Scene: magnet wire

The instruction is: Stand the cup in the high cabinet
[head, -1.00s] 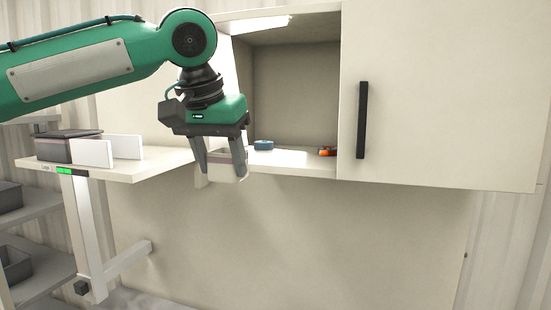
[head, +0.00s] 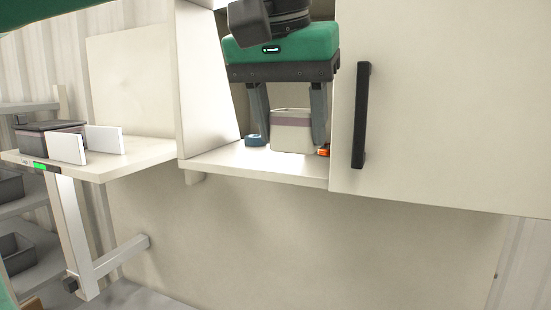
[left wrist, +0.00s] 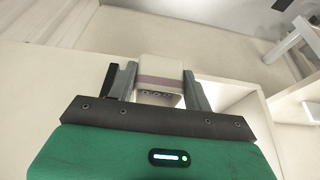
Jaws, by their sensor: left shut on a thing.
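The cup (head: 293,133) is pale cream with a dull mauve band near its rim. It is upright between the fingers of my left gripper (head: 291,118), which is shut on it, in the open bay of the high cabinet (head: 225,168). The cup's base is at or just above the cabinet floor; I cannot tell whether it touches. In the left wrist view the cup (left wrist: 160,72) shows between the two grey fingers of the left gripper (left wrist: 160,88). My right gripper is not in view.
A blue roll (head: 253,140) lies on the cabinet floor left of the cup, and an orange item (head: 324,150) lies at its right. A closed door with a black handle (head: 361,115) bounds the bay on the right. A side shelf (head: 110,164) holds a dark box (head: 50,138) and white plates.

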